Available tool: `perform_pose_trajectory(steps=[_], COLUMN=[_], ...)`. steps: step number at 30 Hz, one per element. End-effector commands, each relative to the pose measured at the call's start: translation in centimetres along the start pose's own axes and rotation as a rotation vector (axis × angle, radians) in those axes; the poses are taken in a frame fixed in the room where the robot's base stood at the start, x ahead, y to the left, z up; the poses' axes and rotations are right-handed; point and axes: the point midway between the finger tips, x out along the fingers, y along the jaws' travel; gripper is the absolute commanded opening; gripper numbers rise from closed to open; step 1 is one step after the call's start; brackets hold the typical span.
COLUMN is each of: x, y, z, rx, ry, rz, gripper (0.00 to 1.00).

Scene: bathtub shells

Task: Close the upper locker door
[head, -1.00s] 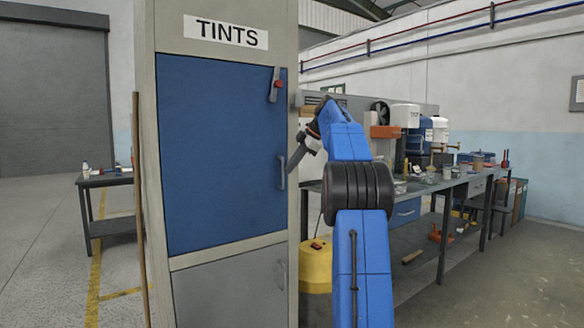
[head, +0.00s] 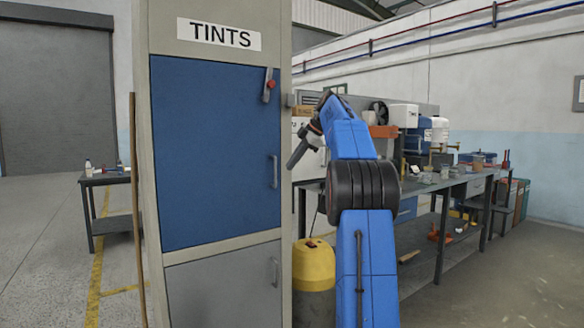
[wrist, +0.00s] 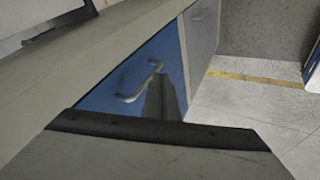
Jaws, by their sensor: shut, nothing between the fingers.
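The upper locker door (head: 213,150) is the blue panel under the TINTS sign in the head view. It looks flush with the locker's grey frame, with no gap visible. Its upright handle (head: 274,172) is near its right edge; the handle also shows in the wrist view (wrist: 135,90). A small lever with a red knob (head: 269,85) is at the door's top right corner. My gripper (head: 292,165) is shut and empty, tilted downward just right of the handle in the picture and apart from it. Its dark fingers (wrist: 165,100) show against the blue door in the wrist view.
A grey lower door (head: 225,292) is below the blue one. A wooden pole (head: 137,210) leans at the locker's left side. A yellow-topped drum (head: 314,265) stands right of the locker. A cluttered workbench (head: 450,185) runs along the right; open floor lies in front of it.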

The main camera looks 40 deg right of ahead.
Motion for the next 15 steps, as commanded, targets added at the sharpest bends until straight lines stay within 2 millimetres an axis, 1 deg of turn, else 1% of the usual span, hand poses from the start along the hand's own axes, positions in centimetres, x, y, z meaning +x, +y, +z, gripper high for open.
perform_pose_trajectory(steps=[2, 12, 15], x=[-1.0, -6.0, -6.9], y=[0.3, 1.2, 1.4], z=[0.4, 1.1, 1.2], rx=[0.001, 0.001, 0.001], ry=[-0.002, -0.003, -0.003], rz=[0.001, 0.003, 0.002], gripper=[0.00, 0.00, 0.00])
